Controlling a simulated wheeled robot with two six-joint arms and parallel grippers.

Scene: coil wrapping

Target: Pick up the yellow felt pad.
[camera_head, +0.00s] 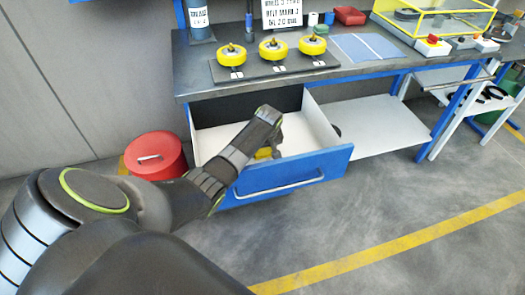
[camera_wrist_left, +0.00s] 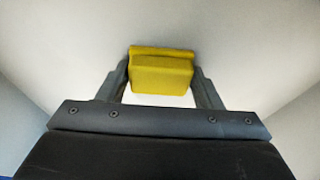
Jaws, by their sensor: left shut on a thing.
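The yellow felt pad (camera_wrist_left: 161,75) is a small yellow block between the two fingers of my left gripper (camera_wrist_left: 160,82) in the left wrist view. The gripper is shut on it, with one finger at each side. In the head view, my left gripper (camera_head: 272,148) reaches down inside the open drawer (camera_head: 288,173). A bit of the yellow pad (camera_head: 263,153) shows there, partly hidden by my arm. I cannot tell whether the pad touches the drawer floor. My right gripper is not in view.
The blue-fronted drawer has pale walls close around the gripper. The workbench top (camera_head: 210,50) is above and behind it, with several yellow round parts on a dark board (camera_head: 250,73). A red round container (camera_head: 155,157) stands left of the drawer.

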